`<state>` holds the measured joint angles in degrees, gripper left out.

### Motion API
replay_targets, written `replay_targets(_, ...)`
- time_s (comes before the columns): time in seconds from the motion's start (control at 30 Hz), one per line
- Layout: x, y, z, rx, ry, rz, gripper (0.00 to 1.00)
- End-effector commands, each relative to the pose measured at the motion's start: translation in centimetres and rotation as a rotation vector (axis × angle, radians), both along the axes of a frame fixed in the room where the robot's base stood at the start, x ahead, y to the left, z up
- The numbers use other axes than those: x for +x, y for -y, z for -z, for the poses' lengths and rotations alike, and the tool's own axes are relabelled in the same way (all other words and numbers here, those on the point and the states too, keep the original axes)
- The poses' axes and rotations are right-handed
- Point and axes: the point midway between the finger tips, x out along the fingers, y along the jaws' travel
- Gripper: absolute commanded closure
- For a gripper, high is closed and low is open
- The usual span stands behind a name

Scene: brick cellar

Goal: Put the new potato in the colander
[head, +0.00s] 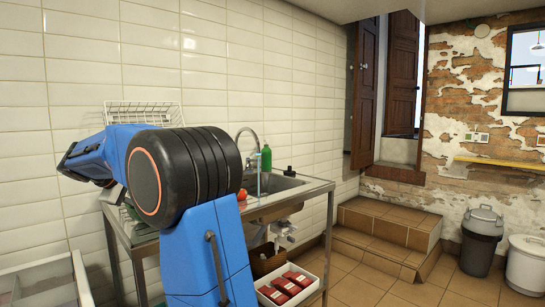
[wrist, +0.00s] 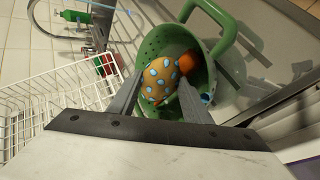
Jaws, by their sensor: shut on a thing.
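The green colander (wrist: 205,20) with its loop handle shows in the wrist view, below my gripper. My gripper (wrist: 162,82) is shut on an oval yellow-brown thing with pale blue spots, apparently the new potato (wrist: 158,85). In the wrist view it overlaps the colander's bowl; I cannot tell whether it touches the bottom. An orange-brown thing (wrist: 188,62) shows beside it, within the bowl's outline. A small blue thing (wrist: 207,97) shows by the right finger. In the head view my arm hides the gripper and potato.
A white wire rack (wrist: 55,100) stands close on the left in the wrist view. The sink tap (head: 247,140), a green bottle (head: 266,158) and a red thing (head: 242,195) are on the metal sink unit (head: 300,188). A tiled wall runs behind.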

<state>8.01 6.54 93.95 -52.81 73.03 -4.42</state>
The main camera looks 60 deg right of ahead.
Motion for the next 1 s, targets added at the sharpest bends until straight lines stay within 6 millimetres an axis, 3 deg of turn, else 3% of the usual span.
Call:
replay_targets(0.07, 0.0, 0.0, 0.0, 0.0, 0.0, 0.0, 0.81)
replay_targets(0.1, 0.0, 0.0, 0.0, 0.0, 0.0, 0.0, 0.51)
replay_targets(0.2, 0.0, 0.0, 0.0, 0.0, 0.0, 0.0, 0.34)
replay_targets(0.67, 0.0, -0.5, -0.4, 0.0, 0.001, -0.001, 0.34)
replay_targets(1.0, -0.4, -5.1, -4.0, 0.0, 0.003, -0.003, 0.34)
